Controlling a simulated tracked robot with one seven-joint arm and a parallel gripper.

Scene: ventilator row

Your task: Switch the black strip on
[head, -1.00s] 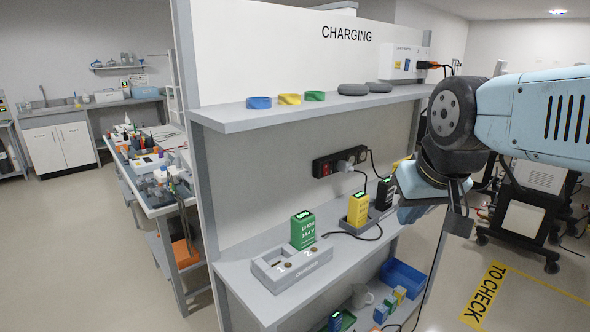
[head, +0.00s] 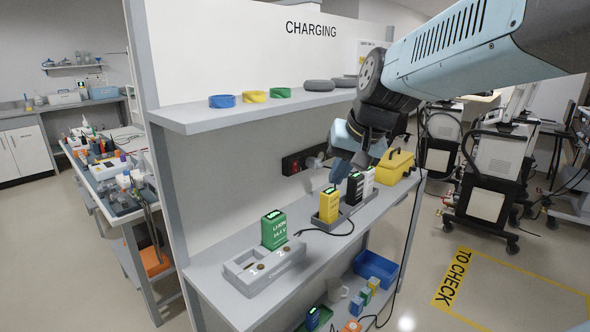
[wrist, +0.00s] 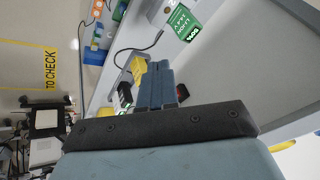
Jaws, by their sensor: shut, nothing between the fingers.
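The black strip (head: 297,163) is fixed to the back panel of the charging bench, under the upper shelf. A red switch shows near its left end and a grey plug (head: 317,161) sits further right. My gripper (head: 336,174) is in front of the strip's right part and hides it; the fingers point down toward the bench and look shut and empty. In the wrist view, the blue fingers (wrist: 157,68) are together, and a small dark piece of the strip (wrist: 183,93) shows just right of them. I cannot tell whether the fingers touch anything.
A yellow battery (head: 328,206) and a black battery (head: 354,188) stand in chargers below my gripper. A green battery (head: 274,230) is in a grey charger at the left. The upper shelf (head: 215,118) is above. A yellow case (head: 394,167) is at the right.

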